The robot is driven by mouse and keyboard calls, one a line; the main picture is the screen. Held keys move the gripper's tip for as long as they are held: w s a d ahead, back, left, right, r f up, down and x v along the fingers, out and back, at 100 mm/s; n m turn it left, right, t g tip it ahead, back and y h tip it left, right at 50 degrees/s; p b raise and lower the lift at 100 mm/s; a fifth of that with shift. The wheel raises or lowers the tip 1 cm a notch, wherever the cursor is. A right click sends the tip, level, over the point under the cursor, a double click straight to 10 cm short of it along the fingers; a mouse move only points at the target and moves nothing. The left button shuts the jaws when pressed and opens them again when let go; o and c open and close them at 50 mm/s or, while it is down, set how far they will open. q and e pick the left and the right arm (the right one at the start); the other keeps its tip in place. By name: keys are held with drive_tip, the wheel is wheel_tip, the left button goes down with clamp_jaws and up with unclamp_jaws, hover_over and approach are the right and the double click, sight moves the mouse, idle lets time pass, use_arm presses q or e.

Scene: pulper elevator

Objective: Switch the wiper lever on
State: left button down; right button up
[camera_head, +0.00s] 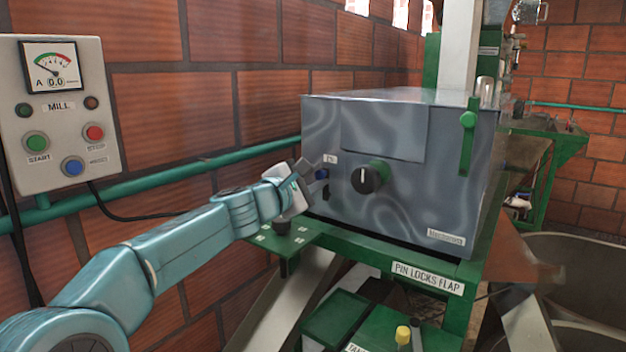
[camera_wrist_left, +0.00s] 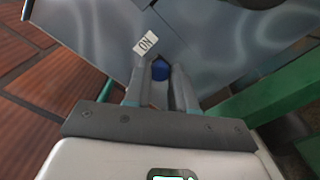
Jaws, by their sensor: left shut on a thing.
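The wiper lever appears to be the small lever with a blue knob (camera_head: 322,174) on the left part of the grey metal box's front (camera_head: 410,205). A white label (camera_head: 330,159) sits just above the knob; in the left wrist view the label (camera_wrist_left: 145,43) reads ON. My left gripper (camera_head: 312,178) reaches in from the left at the knob. In the left wrist view the blue knob (camera_wrist_left: 160,70) shows between the fingers of my left gripper (camera_wrist_left: 160,88), which are shut on it. The fingers hide most of the lever's shaft. My right gripper is not in view.
A black rotary knob (camera_head: 367,180) is right of the lever, and a green lever (camera_head: 467,140) is on the box's right side. A green ledge (camera_head: 370,245) runs below. A MILL control panel (camera_head: 60,115) and a green pipe (camera_head: 150,185) are at left.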

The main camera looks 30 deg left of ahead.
use_arm(q)
drive_tip(key=c, duration=1)
unclamp_jaws()
drive_tip(key=shift+d, duration=0.1)
drive_tip(key=shift+o, duration=0.2)
drive_tip(key=shift+s, duration=0.2)
drive_tip(key=s+a+b, duration=0.1)
drive_tip(key=s+b, duration=0.2)
drive_tip(key=s, duration=1.3)
drive_tip(key=shift+a, duration=0.15)
